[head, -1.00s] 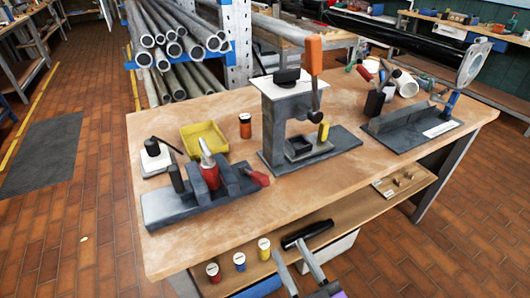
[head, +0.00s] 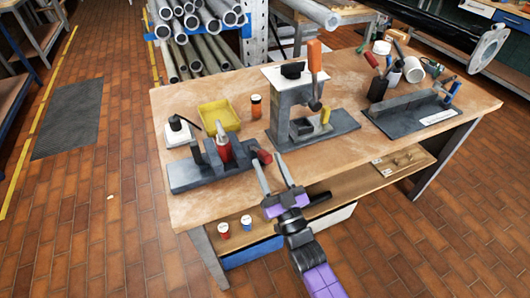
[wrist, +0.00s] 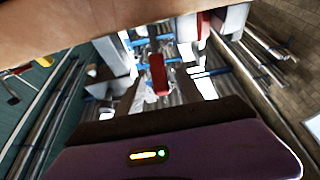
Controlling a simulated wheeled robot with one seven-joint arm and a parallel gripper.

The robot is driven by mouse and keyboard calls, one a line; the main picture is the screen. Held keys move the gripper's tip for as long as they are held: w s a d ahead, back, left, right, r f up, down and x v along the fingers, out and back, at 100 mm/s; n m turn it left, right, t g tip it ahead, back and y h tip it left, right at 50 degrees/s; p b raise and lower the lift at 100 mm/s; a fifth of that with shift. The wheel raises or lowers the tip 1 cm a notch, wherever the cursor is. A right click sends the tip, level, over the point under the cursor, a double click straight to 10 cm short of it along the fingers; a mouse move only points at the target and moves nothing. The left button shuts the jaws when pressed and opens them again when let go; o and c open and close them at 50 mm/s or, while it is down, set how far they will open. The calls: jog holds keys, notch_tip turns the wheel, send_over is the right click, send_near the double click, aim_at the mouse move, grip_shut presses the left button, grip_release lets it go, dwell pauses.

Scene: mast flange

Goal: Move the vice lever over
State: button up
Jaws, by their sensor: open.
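The vice (head: 206,178) is a long dark grey block at the left of the bench, with upright jaws. A red piece with a pale pointed top (head: 223,147) stands between the jaws. The vice lever has a red grip (head: 262,156) at the vice's right end. My gripper (head: 267,159) is open at the bench's front edge, its two fingers pointing at the lever's end. In the wrist view a red grip (wrist: 158,75) shows between the dark fingers, apparently the lever's. I cannot tell whether either finger touches it.
A press with an orange handle (head: 314,56) stands right of the vice. The lower shelf (head: 350,183) is under my arm. Bare bench top lies between the vice and the press.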

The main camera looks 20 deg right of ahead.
aim_at(265, 153)
jog(key=shift+x, duration=1.6)
grip_shut()
